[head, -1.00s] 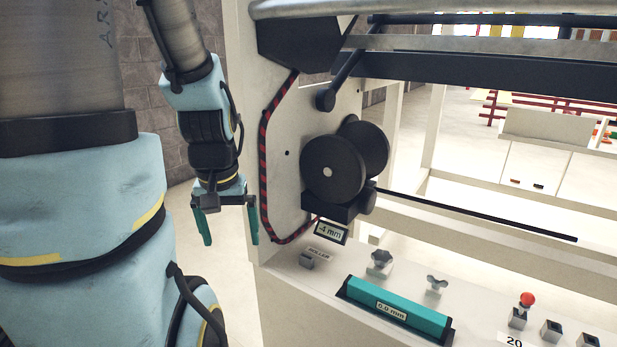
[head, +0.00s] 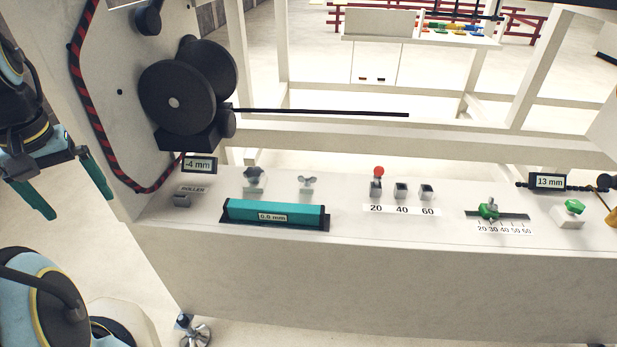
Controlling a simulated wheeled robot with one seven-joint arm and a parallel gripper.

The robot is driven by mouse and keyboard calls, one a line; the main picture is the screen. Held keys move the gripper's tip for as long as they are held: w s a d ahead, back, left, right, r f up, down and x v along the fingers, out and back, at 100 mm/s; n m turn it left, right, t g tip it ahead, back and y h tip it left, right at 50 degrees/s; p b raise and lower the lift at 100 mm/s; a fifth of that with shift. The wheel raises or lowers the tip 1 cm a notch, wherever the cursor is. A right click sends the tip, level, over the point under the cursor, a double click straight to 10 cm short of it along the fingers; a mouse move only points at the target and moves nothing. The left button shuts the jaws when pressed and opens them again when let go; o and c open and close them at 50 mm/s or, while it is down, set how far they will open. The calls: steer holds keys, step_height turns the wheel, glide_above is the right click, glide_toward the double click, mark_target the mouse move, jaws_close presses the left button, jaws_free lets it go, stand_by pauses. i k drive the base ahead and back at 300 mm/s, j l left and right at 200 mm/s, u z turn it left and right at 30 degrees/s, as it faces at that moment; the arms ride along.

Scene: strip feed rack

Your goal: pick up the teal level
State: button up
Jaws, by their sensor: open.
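The teal level (head: 290,212) is a long bar with a small "0.0 mm" display. It lies in a dark holder (head: 326,222) on the front left of the white machine ledge. My gripper (head: 70,198) hangs at the left of the head view, beyond the ledge's left end. Its two teal fingers are spread apart with nothing between them. It is well to the left of the level and does not touch it.
Behind the level stand a grey knob (head: 254,179) and a wing screw (head: 307,184). Black rollers (head: 175,98) and a "-4 mm" display (head: 199,165) are at left. A red-topped pin (head: 378,178), a green slider (head: 489,210) and a green knob (head: 574,207) are to the right.

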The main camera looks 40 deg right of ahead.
mark_target(237, 210)
steer(key=k+l, duration=0.35)
steer(key=l, duration=0.2)
steer(key=k+l+u, duration=0.1)
steer(key=k+l, duration=0.2)
steer(key=l, duration=0.2)
